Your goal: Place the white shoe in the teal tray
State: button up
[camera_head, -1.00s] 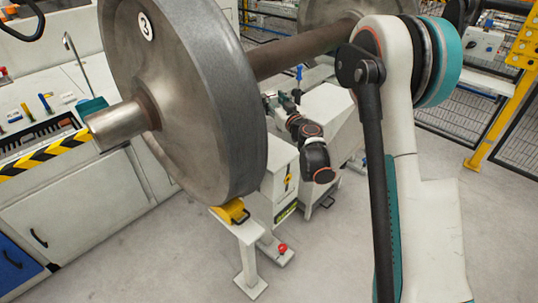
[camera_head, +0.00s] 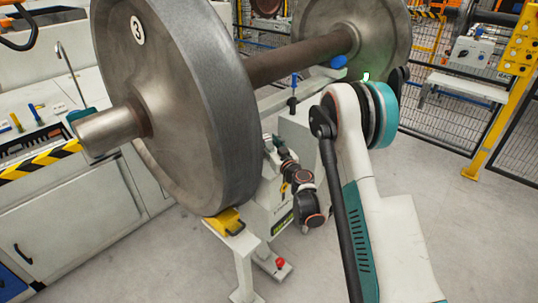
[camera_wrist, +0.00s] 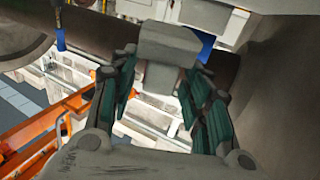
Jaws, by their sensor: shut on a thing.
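In the wrist view my gripper (camera_wrist: 163,70) has its teal-padded fingers on both sides of a pale grey-white block, the white shoe (camera_wrist: 167,45). The gripper is shut on it, with the brown axle behind. In the head view I cannot make out the gripper or the shoe. A small piece of teal, which looks like the teal tray (camera_head: 82,112), shows on the bench at the left. It is mostly hidden behind the near axle end, so its inside cannot be seen.
A large steel wheel (camera_head: 175,110) marked 3 stands between my arm and the bench, joined by an axle (camera_head: 300,57) to a far wheel (camera_head: 385,35). A yellow chock (camera_head: 226,221) sits under the near wheel. A blue-handled tool (camera_head: 293,85) stands beyond. Floor at right is clear.

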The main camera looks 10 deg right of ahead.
notch_tip(320, 180, down, 4)
jog(key=shift+r+b, duration=0.1)
jog(key=shift+b, duration=0.55)
jog(key=o, duration=1.4)
